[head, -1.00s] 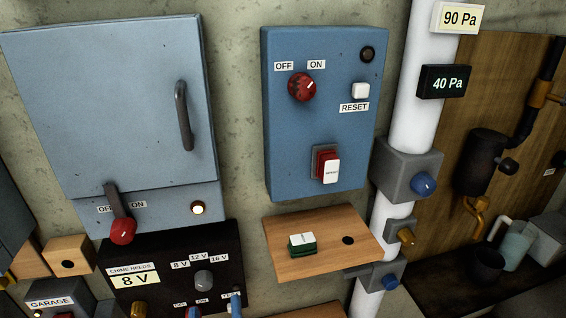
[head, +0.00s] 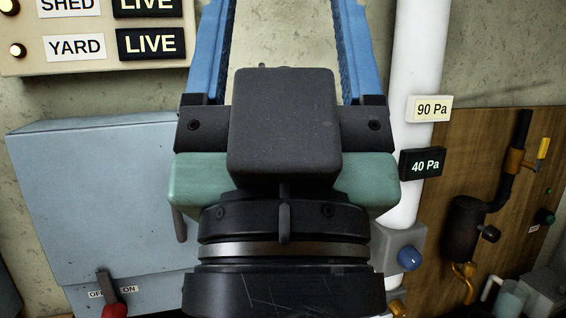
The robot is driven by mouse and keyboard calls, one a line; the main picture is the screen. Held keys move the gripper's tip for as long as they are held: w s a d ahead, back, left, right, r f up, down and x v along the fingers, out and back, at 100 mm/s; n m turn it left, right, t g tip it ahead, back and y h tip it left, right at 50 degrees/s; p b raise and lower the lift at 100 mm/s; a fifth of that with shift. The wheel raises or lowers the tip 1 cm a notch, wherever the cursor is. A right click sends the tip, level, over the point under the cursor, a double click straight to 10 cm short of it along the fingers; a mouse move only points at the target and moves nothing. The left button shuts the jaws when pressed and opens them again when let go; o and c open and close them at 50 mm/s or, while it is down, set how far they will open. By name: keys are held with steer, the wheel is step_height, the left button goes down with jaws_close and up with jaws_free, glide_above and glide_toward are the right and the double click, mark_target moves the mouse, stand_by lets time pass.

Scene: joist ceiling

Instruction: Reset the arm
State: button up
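My gripper (head: 284,30) fills the middle of the head view, seen from behind and pointing up. Its two blue fingers stand wide apart with bare wall between them. Their tips run out of the top of the picture. Nothing shows between the visible parts of the fingers. The dark wrist and the green-and-grey gripper body cover the middle of the wall, hiding the blue panel with the red knob and RESET button.
A grey-blue cabinet (head: 90,200) with a red-tipped lever (head: 110,300) is at left. Above it is a panel with SHED and YARD signs (head: 75,46). A white pipe (head: 418,60) with 90 Pa (head: 430,109) and 40 Pa (head: 422,164) displays stands close right, beside a wooden board (head: 500,150).

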step_height(320, 180, up, 13)
steer(key=p, duration=1.1)
